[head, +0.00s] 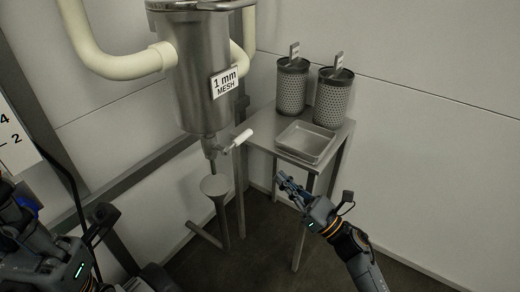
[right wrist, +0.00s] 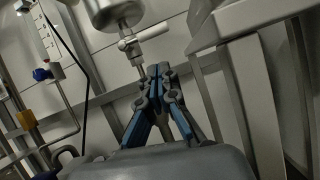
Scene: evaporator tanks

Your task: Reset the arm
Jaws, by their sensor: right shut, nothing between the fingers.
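My right gripper (head: 283,181) is shut and empty. It hangs in the air in front of the steel side table, below and to the right of the tank's white valve handle. In the right wrist view its blue and grey fingers (right wrist: 159,70) meet at the tips with nothing between them. My left arm comes in at the lower left of the head view. Its gripper (head: 138,284) is partly cut off by the bottom edge, and its fingers are not clear.
A steel tank (head: 198,80) labelled 1 mm mesh has a valve with a white handle (head: 238,140) above a funnel-topped pipe (head: 216,186). The side table (head: 262,143) holds a shallow tray (head: 305,143) and two perforated baskets (head: 292,88) (head: 333,98). Floor is open around the right arm.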

